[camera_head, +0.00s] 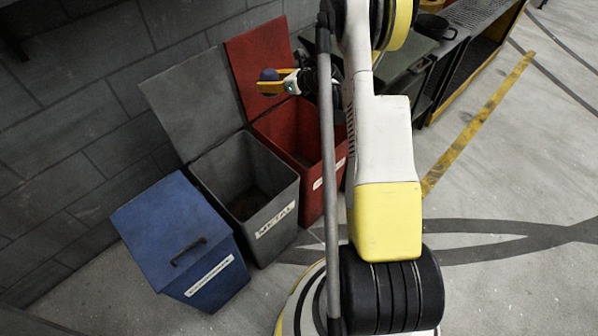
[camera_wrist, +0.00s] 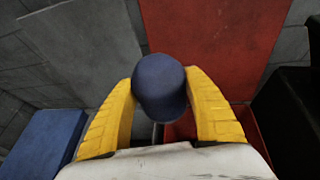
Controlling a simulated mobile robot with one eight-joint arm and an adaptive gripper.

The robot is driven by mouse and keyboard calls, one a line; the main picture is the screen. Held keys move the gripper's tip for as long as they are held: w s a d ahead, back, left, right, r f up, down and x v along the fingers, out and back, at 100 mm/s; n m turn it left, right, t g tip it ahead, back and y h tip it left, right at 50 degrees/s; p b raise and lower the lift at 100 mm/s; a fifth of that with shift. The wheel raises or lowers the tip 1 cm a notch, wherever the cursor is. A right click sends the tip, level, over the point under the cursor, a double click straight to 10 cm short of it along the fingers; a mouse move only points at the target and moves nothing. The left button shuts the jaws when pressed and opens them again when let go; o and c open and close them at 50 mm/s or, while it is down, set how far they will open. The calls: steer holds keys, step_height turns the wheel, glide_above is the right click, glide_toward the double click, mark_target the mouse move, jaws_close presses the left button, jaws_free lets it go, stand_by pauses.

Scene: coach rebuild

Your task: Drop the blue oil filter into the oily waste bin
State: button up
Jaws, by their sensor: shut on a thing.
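The blue oil filter (camera_head: 268,75) is a short dark-blue cylinder with a rounded edge. My gripper (camera_head: 279,83) is shut on it, and the yellow fingers press its two sides in the wrist view (camera_wrist: 160,88). The filter is held in the air, level with the raised lids. A red bin (camera_head: 322,193) stands open below, partly hidden by my arm. Its white label is mostly covered, so I cannot read it.
A grey bin (camera_head: 272,215) labelled METAL stands open left of the red one. A blue bin (camera_head: 190,240) with its lid shut stands further left. A grey block wall (camera_head: 70,110) is behind. A bench (camera_head: 470,50) stands right of the bins. The floor at right is clear.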

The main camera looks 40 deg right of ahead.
steer(key=s+d+f+b, duration=0.1)
steer(key=d+f, duration=0.4)
steer(key=f, duration=0.4)
steer(key=s+d+f+b, duration=0.2)
steer(key=d+f, duration=0.4)
steer(key=f, duration=0.4)
steer(key=shift+s+d+b, duration=0.3)
steer(key=o, duration=1.5)
steer(key=shift+c, duration=0.2)
steer(key=v, duration=1.2)
steer(key=shift+s+a+f, duration=0.1)
steer(key=shift+a, duration=0.05)
